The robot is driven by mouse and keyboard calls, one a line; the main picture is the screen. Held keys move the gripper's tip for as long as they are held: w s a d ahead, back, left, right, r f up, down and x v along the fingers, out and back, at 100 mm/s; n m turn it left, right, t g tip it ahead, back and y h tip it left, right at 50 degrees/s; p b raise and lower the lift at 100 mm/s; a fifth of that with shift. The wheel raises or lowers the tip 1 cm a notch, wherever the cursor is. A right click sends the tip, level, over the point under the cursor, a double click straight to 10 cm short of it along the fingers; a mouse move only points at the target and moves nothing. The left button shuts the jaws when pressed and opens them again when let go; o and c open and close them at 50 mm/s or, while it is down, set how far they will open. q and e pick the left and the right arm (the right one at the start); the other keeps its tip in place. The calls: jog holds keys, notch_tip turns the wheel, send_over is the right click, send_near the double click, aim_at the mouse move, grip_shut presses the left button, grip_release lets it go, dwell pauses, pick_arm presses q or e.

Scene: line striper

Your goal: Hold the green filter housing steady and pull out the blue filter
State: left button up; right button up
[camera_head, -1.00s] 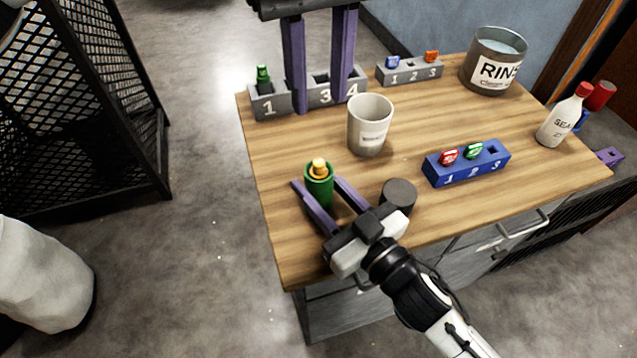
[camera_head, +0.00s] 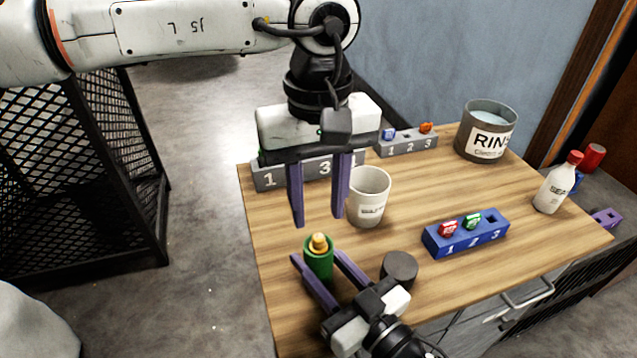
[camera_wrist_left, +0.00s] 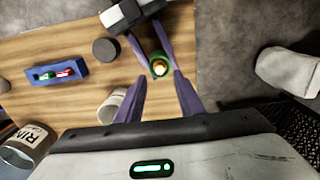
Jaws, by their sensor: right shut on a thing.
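The green filter housing (camera_head: 319,262) stands upright near the table's front left edge, with an orange-yellow filter top (camera_head: 318,243) showing in its mouth; I see no blue filter. It also shows in the left wrist view (camera_wrist_left: 160,66). My right gripper (camera_head: 321,268) is shut on the housing, one purple finger on each side. My left gripper (camera_head: 318,219) is open and empty, pointing down just above and behind the housing in the head view. In the left wrist view the housing lies ahead, between the lines of its fingers.
A white cup (camera_head: 369,197) stands close behind the housing, beside my left fingers. A dark cylinder (camera_head: 399,268) is right of it. A blue rack (camera_head: 466,234), grey racks (camera_head: 275,179) (camera_head: 407,143), a rinse tub (camera_head: 486,131) and a white bottle (camera_head: 556,185) stand farther off.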

aim_at(319, 237)
pick_arm(q)
jog(key=shift+f, duration=2.7)
grip_shut()
